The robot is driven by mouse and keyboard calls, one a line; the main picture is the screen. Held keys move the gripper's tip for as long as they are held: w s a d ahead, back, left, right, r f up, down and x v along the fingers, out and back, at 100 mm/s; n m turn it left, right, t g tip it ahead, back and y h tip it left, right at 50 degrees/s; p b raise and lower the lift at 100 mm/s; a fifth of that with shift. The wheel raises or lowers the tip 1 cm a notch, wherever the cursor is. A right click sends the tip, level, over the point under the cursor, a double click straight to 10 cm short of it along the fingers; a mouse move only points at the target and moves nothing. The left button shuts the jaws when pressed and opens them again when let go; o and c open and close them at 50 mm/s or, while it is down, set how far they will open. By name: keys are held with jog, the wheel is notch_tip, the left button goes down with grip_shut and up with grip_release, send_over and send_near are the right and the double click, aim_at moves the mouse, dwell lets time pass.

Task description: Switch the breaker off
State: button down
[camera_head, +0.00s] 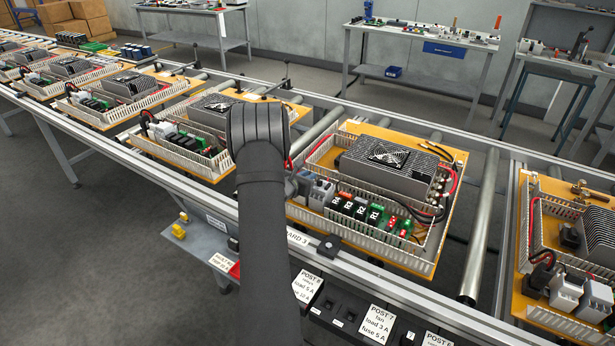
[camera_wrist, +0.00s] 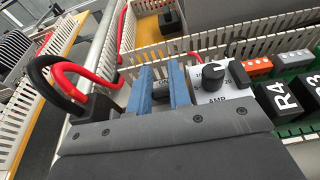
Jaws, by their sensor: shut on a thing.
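The breaker (camera_head: 304,184) is a small pale block at the left end of the row of parts on the middle board in the head view. In the wrist view (camera_wrist: 162,72) only a little of it shows, with lettering that seems to read ON. The two blue fingers of my gripper (camera_wrist: 162,92) stand at the breaker, close together, shut on what seems to be its lever. The lever itself is mostly hidden between the fingers. In the head view my dark arm and wrist cover the fingers, so their contact does not show there.
A black plug (camera_wrist: 82,108) with red and black cables is close on the left. A slotted duct wall runs behind. A metal power supply (camera_head: 385,165) fills the board's back.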

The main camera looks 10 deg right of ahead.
jog(key=shift+s+a+f+t+h, duration=0.1)
jog(key=shift+s+a+t+h, duration=0.05)
jog(key=shift+t+h, duration=0.35)
jog(key=c, duration=1.6)
grip_release()
jog(key=v, duration=1.7)
jog(key=shift+s+a, duration=0.15)
jog(key=x, duration=1.7)
jog(key=shift+w+d, duration=0.2)
